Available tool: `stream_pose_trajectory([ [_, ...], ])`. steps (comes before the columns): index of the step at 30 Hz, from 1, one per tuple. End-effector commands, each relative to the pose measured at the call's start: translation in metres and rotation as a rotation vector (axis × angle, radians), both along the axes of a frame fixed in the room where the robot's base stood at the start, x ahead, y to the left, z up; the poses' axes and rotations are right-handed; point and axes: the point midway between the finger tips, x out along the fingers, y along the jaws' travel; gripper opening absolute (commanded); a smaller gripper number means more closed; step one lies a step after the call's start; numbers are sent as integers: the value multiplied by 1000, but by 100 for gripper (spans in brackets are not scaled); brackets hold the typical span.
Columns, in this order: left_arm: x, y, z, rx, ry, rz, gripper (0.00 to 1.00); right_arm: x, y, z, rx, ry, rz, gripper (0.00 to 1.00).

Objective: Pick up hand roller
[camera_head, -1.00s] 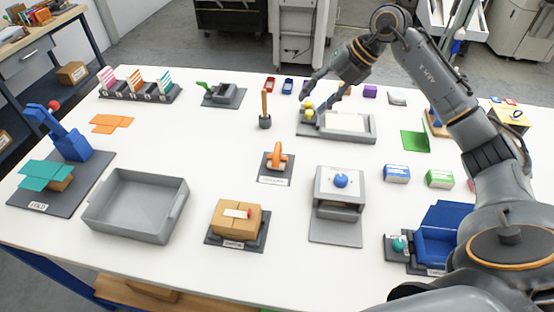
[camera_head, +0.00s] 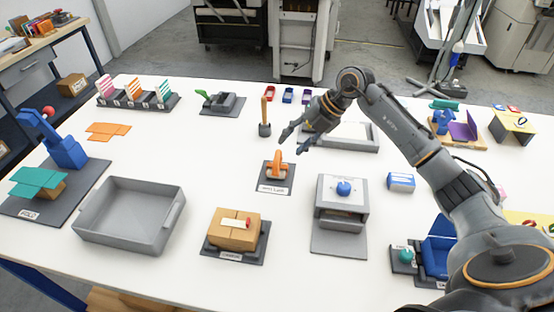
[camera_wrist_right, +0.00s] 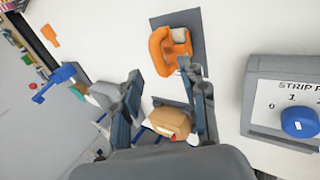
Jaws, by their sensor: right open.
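An orange-handled tool with a grey part, which looks like the hand roller (camera_head: 276,165), stands on a small dark labelled mat (camera_head: 268,190) at the middle of the white table. It also shows in the right wrist view (camera_wrist_right: 170,48), beyond the fingertips. My right gripper (camera_head: 292,143) is open and empty, above and just behind-right of the orange tool in the head view. Its two fingers (camera_wrist_right: 160,74) stand apart in the wrist view, and the tool is not between them. My left gripper is out of view.
A grey box with a blue knob (camera_head: 344,188) stands right of the tool. A brown carton (camera_head: 233,229) and an empty grey tray (camera_head: 122,240) are in front and left. A wooden-handled block (camera_head: 264,117) stands close behind. Bare table lies left of the tool.

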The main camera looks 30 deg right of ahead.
Motion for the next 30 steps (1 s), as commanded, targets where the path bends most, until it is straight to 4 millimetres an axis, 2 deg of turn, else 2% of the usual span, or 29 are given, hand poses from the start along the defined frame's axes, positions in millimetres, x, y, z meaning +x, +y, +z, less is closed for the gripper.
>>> stream_pose_trajectory([
  [8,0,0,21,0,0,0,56,9,23,-22,5,6,1,43],
  [13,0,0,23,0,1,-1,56,16,29,-39,2,2,-1,43],
  [20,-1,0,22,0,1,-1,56,17,30,-42,0,0,0,43],
  [21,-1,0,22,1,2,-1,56,16,29,-42,0,0,0,41],
  [27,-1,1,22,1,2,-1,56,16,29,-42,0,0,0,0],
  [30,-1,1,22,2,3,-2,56,16,29,-42,0,0,0,0],
])
